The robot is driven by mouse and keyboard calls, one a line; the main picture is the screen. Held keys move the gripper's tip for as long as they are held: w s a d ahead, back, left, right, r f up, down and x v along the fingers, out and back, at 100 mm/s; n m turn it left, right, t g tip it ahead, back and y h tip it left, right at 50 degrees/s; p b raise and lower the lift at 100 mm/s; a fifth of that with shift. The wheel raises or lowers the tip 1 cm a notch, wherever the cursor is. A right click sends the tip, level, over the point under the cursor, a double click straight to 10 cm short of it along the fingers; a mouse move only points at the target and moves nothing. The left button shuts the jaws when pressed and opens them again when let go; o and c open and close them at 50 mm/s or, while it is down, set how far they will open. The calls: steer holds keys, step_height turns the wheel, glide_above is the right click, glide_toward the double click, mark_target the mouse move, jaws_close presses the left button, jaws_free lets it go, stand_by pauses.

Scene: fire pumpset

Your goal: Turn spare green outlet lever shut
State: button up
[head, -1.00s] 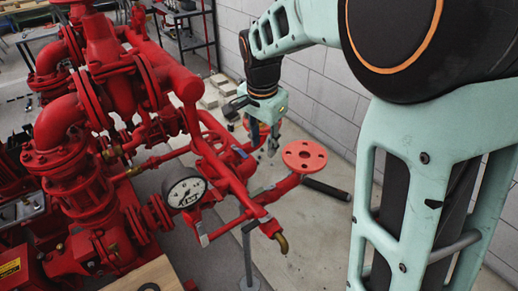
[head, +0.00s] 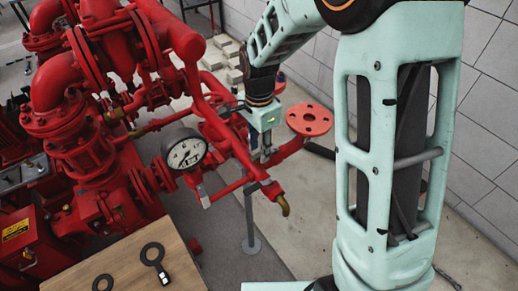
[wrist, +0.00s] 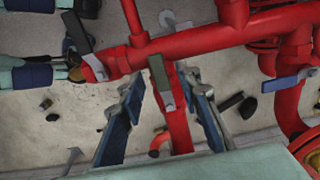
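A dark green-grey lever (wrist: 159,74) on a small metal valve fitting shows in the wrist view, in front of a red pipe stub. It lies between the two blue-padded fingers of my gripper (wrist: 163,82). The fingers are apart, with a gap on each side of the lever in this view; I cannot tell their depth relative to it. In the head view my gripper (head: 263,155) points down over the red outlet pipes, left of the round red flange (head: 309,120). The lever cannot be made out in the head view.
Another dark grey lever (wrist: 76,32) and a blue lever (wrist: 284,83) sit on nearby pipes. A pressure gauge (head: 185,153) and a brass spout (head: 283,204) stand close to my gripper. A wooden table (head: 125,265) is at front left. A block wall (head: 490,120) stands right.

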steer(key=shift+f, duration=0.3)
jaws_close()
stand_by(0.3)
